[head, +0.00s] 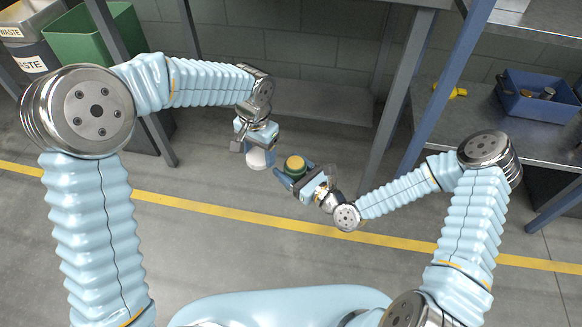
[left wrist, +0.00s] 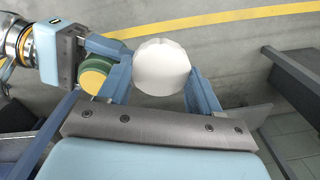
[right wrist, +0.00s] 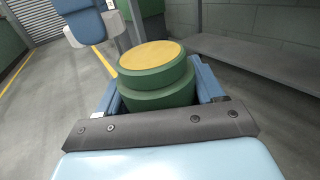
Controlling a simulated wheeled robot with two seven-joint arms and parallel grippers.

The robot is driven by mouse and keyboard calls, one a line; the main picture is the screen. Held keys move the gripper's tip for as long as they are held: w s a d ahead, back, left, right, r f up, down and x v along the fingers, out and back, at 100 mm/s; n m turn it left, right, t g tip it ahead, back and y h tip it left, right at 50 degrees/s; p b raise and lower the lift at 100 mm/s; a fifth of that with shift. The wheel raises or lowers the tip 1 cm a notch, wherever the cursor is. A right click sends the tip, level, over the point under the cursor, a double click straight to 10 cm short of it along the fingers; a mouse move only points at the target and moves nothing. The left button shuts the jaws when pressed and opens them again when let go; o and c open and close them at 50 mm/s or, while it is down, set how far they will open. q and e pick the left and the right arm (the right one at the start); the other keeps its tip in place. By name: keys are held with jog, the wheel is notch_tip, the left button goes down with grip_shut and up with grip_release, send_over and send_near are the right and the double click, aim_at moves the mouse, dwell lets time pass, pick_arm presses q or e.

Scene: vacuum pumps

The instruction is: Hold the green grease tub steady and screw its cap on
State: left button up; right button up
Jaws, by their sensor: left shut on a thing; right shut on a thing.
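The green tub (head: 294,168) has a round yellow top face. My right gripper (head: 296,180) is shut around its side. The right wrist view shows the tub (right wrist: 155,82) upright between the fingers, with nothing on its top. My left gripper (head: 259,148) is shut on a white round piece (head: 260,159), apparently the cap. In the left wrist view the white piece (left wrist: 161,68) sits between the fingertips, and the tub (left wrist: 94,77) is beside it at the left, apart. The white piece's underside is hidden.
A steel bench (head: 490,120) at the right holds a blue crate (head: 540,97) with parts and a yellow item (head: 457,92). Grey bench legs (head: 398,110) stand behind my right arm. A green bin (head: 78,37) is at the back left. The floor below the grippers is clear.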

aim_at(296, 162)
pick_arm(q)
jog(key=d+r+m, duration=0.1)
jog(key=d, duration=0.2)
jog(key=d+r+m, duration=0.1)
jog(key=d+r, duration=0.1)
jog(key=d, duration=0.1)
jog(key=s+d+r+m, duration=0.1)
jog(key=d+r, duration=0.1)
jog(key=d, duration=0.1)
jog(key=shift+d+r+m, duration=0.2)
jog(key=shift+r+m, duration=0.05)
jog(key=shift+m, duration=0.15)
jog(key=shift+f, duration=0.15)
jog(key=shift+f, duration=1.9)
jog(key=shift+f, duration=0.85)
jog(key=shift+f, duration=0.5)
